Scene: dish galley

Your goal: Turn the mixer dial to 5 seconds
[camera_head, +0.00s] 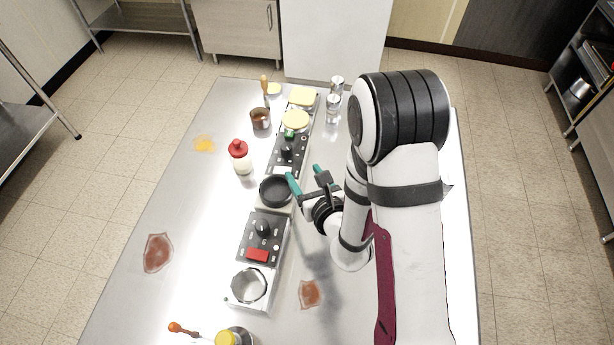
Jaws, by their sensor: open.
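Two dark control panels with black dials stand in a row on the steel table. The far panel (279,167) has a dial (287,152) and a green part behind it. The near panel (248,240) has a dial (263,228) and a red block in front of it. I cannot tell for certain which is the mixer's, and the dial marks are too small to read. My gripper (306,177) is open and empty, its teal fingertips pointing up and left. It is just right of the black pan and near the far panel's front edge, apart from both dials.
A black pan (275,191) sits between the panels, and a metal bowl (249,285) is nearer. A red-capped bottle (240,158) and brown cup (260,119) stand left. Cream-topped pots (296,121) and shakers (333,107) are behind. The left table (190,215) is mostly clear, with sauce spills.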

